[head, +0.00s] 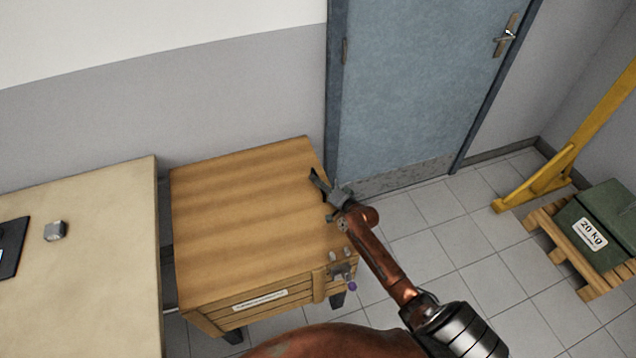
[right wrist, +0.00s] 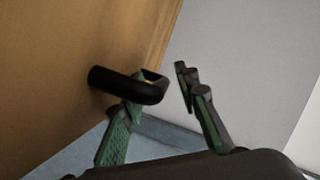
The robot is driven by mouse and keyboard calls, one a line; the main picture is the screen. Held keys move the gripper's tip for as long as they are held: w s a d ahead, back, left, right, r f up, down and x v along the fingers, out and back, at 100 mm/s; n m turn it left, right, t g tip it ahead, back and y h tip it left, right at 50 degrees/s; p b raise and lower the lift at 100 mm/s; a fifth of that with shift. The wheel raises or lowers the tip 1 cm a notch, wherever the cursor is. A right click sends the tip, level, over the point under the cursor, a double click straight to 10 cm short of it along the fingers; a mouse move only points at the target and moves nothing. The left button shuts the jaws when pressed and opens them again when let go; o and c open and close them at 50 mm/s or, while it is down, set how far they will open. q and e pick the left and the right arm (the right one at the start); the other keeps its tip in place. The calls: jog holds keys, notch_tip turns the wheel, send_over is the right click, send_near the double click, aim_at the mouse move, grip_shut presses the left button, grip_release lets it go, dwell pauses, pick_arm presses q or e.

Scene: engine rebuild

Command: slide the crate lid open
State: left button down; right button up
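The wooden crate (head: 205,308) stands on short dark legs beside the table, with its flat, striped wooden lid (head: 240,215) covering the top. My right gripper (head: 322,188) is at the lid's right edge, towards the door. In the right wrist view, a black bar handle (right wrist: 115,86) sticks out of the wood. My right gripper (right wrist: 163,92) is open there. One green finger is close against the handle and overlaps it; the other is apart on the right. I cannot tell whether the near finger touches it. My left gripper is not in view.
A latch with a small purple part (head: 352,286) sits at the crate's front right corner. A pale table (head: 90,270) stands close on the left. A blue door (head: 420,80) is behind. A green 20 kg weight (head: 608,222) rests on a pallet at right. Tiled floor between is clear.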

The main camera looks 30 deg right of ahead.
jog(key=shift+c, duration=0.7)
grip_shut()
